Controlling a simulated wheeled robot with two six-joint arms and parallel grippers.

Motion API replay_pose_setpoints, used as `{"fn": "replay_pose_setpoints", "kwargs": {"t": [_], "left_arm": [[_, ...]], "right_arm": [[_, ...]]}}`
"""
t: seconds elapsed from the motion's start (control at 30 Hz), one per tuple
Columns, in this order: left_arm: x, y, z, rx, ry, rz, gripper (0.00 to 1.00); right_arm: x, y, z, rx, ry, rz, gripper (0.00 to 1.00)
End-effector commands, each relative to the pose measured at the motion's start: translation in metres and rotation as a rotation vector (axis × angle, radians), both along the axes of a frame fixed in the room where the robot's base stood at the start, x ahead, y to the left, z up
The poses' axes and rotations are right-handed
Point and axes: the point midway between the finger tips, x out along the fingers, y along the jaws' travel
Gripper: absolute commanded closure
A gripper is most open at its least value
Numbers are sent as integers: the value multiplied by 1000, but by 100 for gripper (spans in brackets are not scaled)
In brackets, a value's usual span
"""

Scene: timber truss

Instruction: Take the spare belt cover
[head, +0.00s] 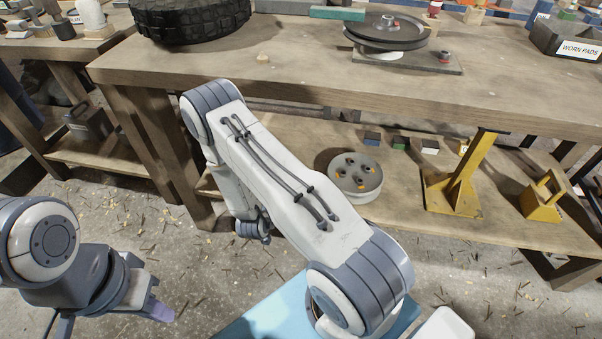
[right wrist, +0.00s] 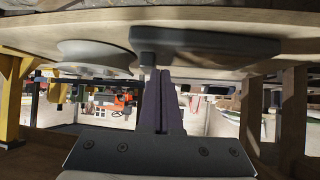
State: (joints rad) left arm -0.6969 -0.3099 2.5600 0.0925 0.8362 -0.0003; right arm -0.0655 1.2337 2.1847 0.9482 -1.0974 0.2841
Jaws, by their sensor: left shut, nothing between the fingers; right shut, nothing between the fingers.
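A long dark grey piece with rounded ends (right wrist: 208,44), which looks like the belt cover, lies on a wooden surface in the right wrist view, where the picture is upside down. I cannot pick it out in the head view; my right arm hides part of the lower shelf there. My right gripper (right wrist: 158,76) is shut and empty, its purple fingers together and pointing toward the piece's left end. A small dark block (right wrist: 147,60) sits by the fingertips; I cannot tell whether they touch. My left gripper (head: 160,311) is shut and empty, above the floor at lower left.
The workbench top (head: 300,75) overhangs the lower shelf (head: 400,185). On the shelf are a round drum with orange spots (head: 355,176), a yellow stand (head: 462,180) and a yellow block (head: 542,198). A tyre (head: 190,18) and a pulley (head: 387,30) sit on the bench.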

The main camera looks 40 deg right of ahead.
Motion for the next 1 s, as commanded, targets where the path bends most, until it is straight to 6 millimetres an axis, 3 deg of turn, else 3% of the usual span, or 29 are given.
{"fn": "replay_pose_setpoints", "kwargs": {"t": [0.23,0.73,1.0], "left_arm": [[0,0,-8,0,0,0,100],[0,0,-35,0,0,0,100],[0,0,-44,0,0,0,100]], "right_arm": [[8,-29,-3,-22,-9,-21,100],[58,-113,-2,-22,-8,-16,100],[57,-109,-17,-19,-3,-11,100]]}}
